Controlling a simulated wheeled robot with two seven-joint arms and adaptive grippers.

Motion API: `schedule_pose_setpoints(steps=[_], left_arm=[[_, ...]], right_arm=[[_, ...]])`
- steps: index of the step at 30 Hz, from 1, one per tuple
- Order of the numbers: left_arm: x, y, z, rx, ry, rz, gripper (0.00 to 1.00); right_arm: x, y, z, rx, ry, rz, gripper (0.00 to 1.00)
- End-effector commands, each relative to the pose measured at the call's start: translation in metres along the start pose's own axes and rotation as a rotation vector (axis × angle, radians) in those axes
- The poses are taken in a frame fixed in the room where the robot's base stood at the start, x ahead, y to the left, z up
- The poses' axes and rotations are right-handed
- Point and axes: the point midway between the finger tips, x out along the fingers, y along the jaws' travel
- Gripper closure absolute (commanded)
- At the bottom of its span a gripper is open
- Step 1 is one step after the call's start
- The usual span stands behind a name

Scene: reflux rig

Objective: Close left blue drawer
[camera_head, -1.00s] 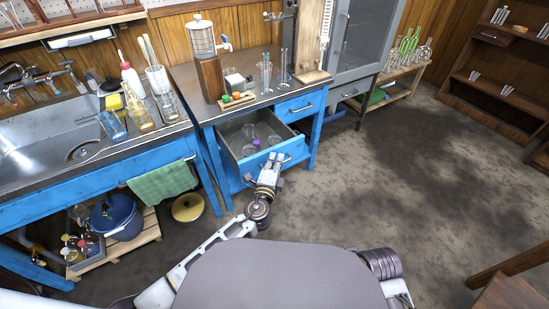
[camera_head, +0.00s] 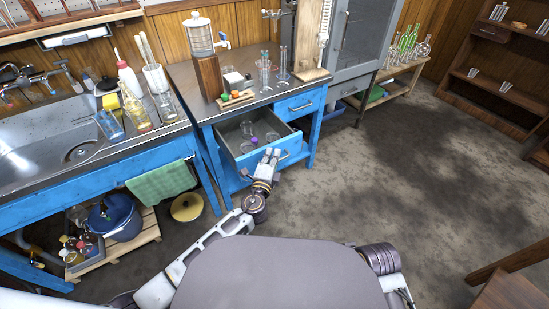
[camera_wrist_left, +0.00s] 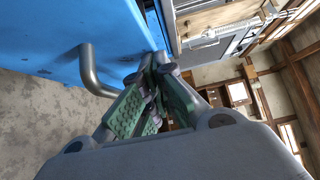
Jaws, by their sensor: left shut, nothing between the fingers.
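The left blue drawer (camera_head: 240,169) under the middle bench stands pulled out in the head view, with glassware and a small purple item (camera_head: 253,138) inside. My left gripper (camera_head: 271,153) is shut and empty, with its fingertips at the drawer's front beside the handle (camera_head: 284,155). In the left wrist view, the closed fingers (camera_wrist_left: 160,62) point at the blue drawer front (camera_wrist_left: 60,30), and the grey bar handle (camera_wrist_left: 90,70) is to their left. The fingers are not around the handle. Exact fingertip contact is hard to tell. My right gripper is out of view.
The right blue drawer (camera_head: 300,99) is closed. The bench top holds a dispenser jar (camera_head: 199,34), cylinders and a small tray (camera_head: 237,99). A sink bench with a green towel (camera_head: 160,183) stands left. Open floor (camera_head: 400,190) lies to the right.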

Motion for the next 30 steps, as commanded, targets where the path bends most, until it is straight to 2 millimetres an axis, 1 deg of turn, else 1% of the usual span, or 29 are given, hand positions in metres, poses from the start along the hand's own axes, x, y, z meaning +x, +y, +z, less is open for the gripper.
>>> schedule_pose_setpoints(steps=[1, 5, 9, 11, 18, 24, 30], left_arm=[[0.006, 0.0, 0.007, 0.001, -0.003, -0.002, 1.0], [0.023, 0.0, 0.024, 0.001, -0.004, -0.003, 1.0], [0.045, 0.0, 0.046, 0.003, -0.005, -0.004, 1.0], [0.054, 0.0, 0.056, 0.002, -0.004, -0.003, 1.0], [0.093, 0.0, 0.094, 0.002, -0.005, -0.004, 1.0], [0.121, 0.0, 0.123, 0.002, -0.005, -0.003, 1.0], [0.145, 0.0, 0.146, 0.001, -0.003, -0.003, 1.0]], right_arm=[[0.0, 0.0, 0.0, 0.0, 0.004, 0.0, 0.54], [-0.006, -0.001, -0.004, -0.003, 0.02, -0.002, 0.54], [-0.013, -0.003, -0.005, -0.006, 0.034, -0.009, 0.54], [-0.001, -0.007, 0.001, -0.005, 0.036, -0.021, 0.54], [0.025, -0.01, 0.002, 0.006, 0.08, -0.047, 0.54], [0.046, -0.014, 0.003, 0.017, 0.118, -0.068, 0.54], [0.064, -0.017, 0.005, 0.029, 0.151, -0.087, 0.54]])
